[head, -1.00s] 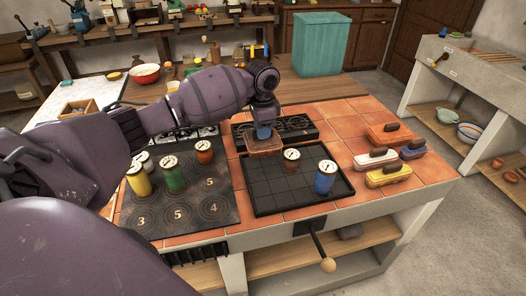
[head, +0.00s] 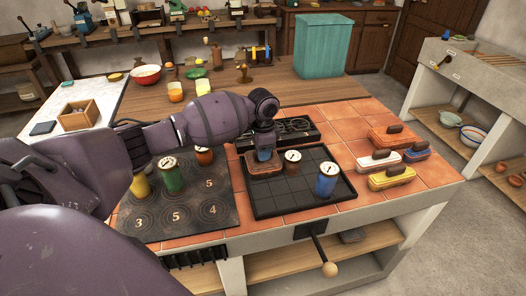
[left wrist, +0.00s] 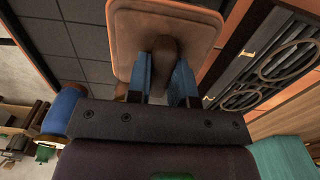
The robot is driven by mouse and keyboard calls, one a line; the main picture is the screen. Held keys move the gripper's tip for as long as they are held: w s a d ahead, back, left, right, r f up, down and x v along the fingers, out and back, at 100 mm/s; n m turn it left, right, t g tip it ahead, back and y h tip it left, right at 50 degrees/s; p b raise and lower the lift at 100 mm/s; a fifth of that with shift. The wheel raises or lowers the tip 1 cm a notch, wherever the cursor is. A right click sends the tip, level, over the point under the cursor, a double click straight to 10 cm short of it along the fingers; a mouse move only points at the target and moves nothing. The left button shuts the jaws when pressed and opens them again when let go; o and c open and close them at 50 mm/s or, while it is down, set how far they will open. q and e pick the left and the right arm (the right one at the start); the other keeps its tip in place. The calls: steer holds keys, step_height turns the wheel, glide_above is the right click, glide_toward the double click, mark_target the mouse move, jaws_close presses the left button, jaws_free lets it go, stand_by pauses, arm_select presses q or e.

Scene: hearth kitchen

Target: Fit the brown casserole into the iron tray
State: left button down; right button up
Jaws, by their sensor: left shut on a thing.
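My left gripper (head: 265,153) is shut on the dark handle of the brown casserole (head: 262,168). In the left wrist view the casserole (left wrist: 130,40) is a rounded brown block, its handle between the blue fingers of the gripper (left wrist: 168,75). The iron tray (head: 290,205) is dark, with a grid floor and a raised rim. The casserole is at its back left corner; I cannot tell whether it rests on the floor or hangs just above. A brown canister (head: 291,165) and a blue canister (head: 326,182) stand in the tray. My right gripper is not in view.
Orange, white, blue and yellow handled dishes (head: 390,178) sit on the tiles right of the tray. A black burner grate (head: 290,130) lies behind it. Left is a numbered dark plate (head: 180,210) with several canisters. The tray's front middle is clear.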

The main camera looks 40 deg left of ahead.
arm_select(q)
steer(key=shift+f, duration=0.15)
steer(key=c, duration=1)
jaws_free()
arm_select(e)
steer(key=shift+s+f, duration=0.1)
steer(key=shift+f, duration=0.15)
arm_select(q)
step_height(320, 180, up, 12)
steer(key=shift+r+p, duration=0.15)
steer(key=shift+p, duration=0.8)
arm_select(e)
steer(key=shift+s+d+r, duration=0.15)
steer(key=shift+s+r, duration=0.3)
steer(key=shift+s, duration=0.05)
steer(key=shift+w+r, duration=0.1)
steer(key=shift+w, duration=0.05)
